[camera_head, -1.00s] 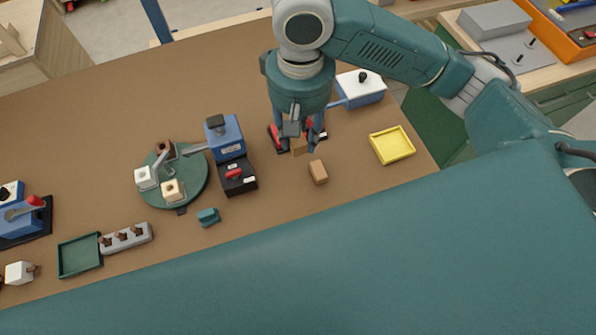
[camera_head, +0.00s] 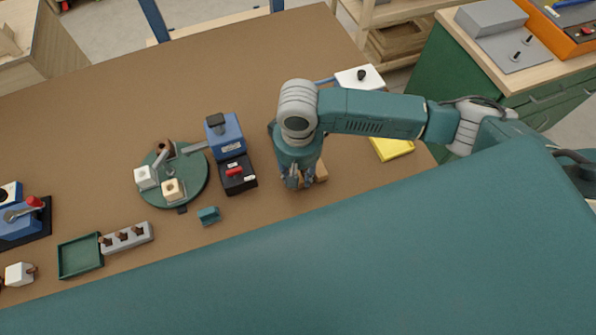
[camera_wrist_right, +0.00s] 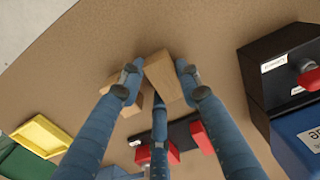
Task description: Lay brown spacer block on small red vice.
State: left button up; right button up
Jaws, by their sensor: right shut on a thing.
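My right gripper (camera_head: 299,182) points down over the near part of the table, left of a brown block (camera_head: 321,172). In the wrist view my right gripper (camera_wrist_right: 160,86) is shut on a light brown block (camera_wrist_right: 164,76). A second, similar block (camera_wrist_right: 134,105) shows partly behind a finger, beside the held one; I cannot tell which is the spacer. The small red vice, with red jaws (camera_wrist_right: 202,138) on a dark base (camera_wrist_right: 180,133), lies behind the fingers in the wrist view. My arm hides it in the head view. My left gripper is not in view.
A blue machine (camera_head: 228,137) with a black, red-knobbed front stands left of the gripper. A yellow tray (camera_head: 392,148) and a white-topped blue box (camera_head: 362,77) lie to the right. A green round plate (camera_head: 190,190) is further left. The table's near edge is close.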

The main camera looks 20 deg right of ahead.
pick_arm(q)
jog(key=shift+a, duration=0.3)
pick_arm(e)
jog(key=shift+f, duration=0.15)
jog(key=o, duration=1.1)
jog(key=shift+f, duration=0.15)
jog(key=shift+o, duration=0.2)
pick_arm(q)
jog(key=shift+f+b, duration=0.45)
pick_arm(e)
notch_tip(320, 180, up, 12)
jog(key=shift+r, duration=0.2)
